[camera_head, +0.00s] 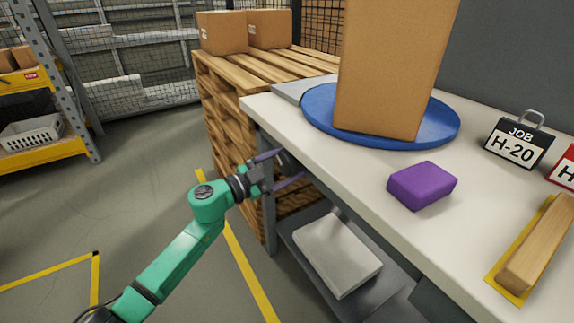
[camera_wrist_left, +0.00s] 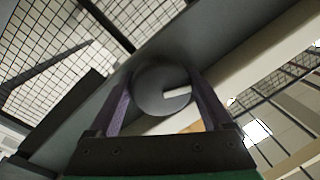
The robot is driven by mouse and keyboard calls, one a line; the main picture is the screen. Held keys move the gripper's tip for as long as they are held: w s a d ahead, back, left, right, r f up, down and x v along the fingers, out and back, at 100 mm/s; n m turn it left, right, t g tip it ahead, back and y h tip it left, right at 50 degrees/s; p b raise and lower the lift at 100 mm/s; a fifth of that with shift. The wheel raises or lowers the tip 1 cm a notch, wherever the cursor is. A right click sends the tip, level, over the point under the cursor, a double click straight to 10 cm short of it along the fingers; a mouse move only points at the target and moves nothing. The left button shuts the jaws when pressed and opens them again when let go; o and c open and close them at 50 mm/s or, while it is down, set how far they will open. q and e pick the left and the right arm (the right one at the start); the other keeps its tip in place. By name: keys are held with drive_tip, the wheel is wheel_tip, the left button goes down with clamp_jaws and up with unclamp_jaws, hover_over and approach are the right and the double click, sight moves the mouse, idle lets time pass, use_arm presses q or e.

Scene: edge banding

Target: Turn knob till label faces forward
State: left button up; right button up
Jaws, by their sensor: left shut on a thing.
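A dark grey round knob (camera_head: 287,161) sits on the bench's front side near its left end. In the left wrist view the knob (camera_wrist_left: 155,92) shows its face, with a white mark (camera_wrist_left: 177,92) running from near its centre to the right. My left gripper (camera_head: 284,168) is shut on the knob, one purple finger on each side. A tall brown box (camera_head: 392,70) stands on a blue turntable (camera_head: 440,128) on the bench. No label shows on the box faces in view, and its top is cut off. My right gripper is not in view.
On the white bench (camera_head: 350,185) are a purple block (camera_head: 422,185), a black JOB H-20 sign (camera_head: 516,142), a partly cut-off red sign (camera_head: 565,168) and a wooden bar (camera_head: 538,248). Wooden pallets (camera_head: 235,115) with boxes stand behind. A lower shelf holds a pale slab (camera_head: 337,255).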

use_arm(q)
drive_tip(key=shift+a+m, duration=0.1)
drive_tip(key=shift+m, duration=0.7)
drive_tip(key=shift+r, duration=0.1)
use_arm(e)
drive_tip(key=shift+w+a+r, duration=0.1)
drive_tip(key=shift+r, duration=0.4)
use_arm(q)
drive_tip(key=o, duration=1.2)
drive_tip(key=shift+c, duration=0.2)
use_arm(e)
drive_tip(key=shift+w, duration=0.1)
use_arm(q)
drive_tip(key=shift+a, duration=0.1)
